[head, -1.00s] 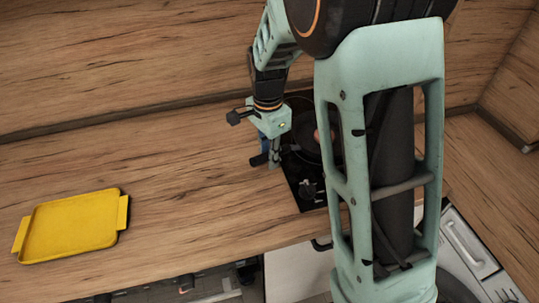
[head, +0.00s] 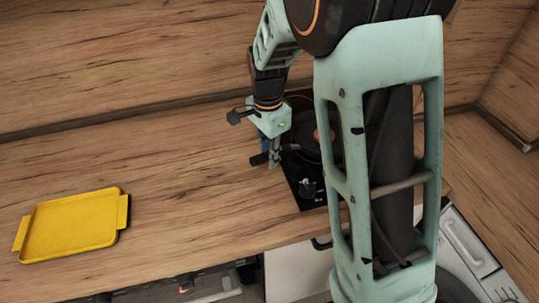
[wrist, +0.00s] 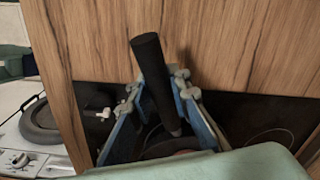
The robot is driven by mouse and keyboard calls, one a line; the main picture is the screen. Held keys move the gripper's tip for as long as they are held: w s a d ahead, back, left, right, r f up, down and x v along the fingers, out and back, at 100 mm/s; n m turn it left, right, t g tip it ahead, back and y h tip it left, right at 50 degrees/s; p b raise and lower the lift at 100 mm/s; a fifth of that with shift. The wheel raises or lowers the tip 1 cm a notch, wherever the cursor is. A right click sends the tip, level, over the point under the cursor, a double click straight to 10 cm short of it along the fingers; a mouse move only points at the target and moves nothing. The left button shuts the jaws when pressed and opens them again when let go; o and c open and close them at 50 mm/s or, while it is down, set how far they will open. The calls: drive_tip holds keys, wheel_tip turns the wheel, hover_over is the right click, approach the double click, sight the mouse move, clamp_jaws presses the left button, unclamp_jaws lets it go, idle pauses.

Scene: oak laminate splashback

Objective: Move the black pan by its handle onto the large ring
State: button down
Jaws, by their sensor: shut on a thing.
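The black pan's handle (wrist: 150,65) rises between the fingers of my gripper (wrist: 160,92) in the wrist view. My gripper is shut on this handle. Only part of the pan's bowl (wrist: 158,145) shows, cut off by my gripper's pale green body. In the head view, my gripper (head: 273,158) is at the left edge of the black hob (head: 312,197), and the dark pan (head: 307,143) is partly hidden behind my arm. A thin ring outline (wrist: 270,132) on the hob is partly visible in the wrist view; its full size is hidden.
A reddish item (head: 317,134) shows at the pan. A yellow tray (head: 70,224) lies on the wooden worktop (head: 180,190) at left, with clear worktop between it and the hob. A wooden splashback (head: 120,70) stands behind. A dark knob (head: 307,188) stands at the hob's front.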

drive_tip(key=shift+w+f, duration=0.1)
drive_tip(key=shift+f, duration=0.2)
idle(0.4)
drive_tip(key=c, duration=1.7)
unclamp_jaws()
drive_tip(key=shift+f, duration=0.1)
drive_tip(key=shift+s+a, duration=0.1)
drive_tip(key=shift+s, duration=0.1)
drive_tip(key=shift+s+a, duration=0.6)
drive_tip(key=shift+a, duration=0.35)
drive_tip(key=shift+s+a, duration=0.55)
drive_tip(key=shift+a, duration=0.45)
drive_tip(key=shift+s+a, duration=0.6)
drive_tip(key=shift+a, duration=0.35)
drive_tip(key=shift+r, duration=0.2)
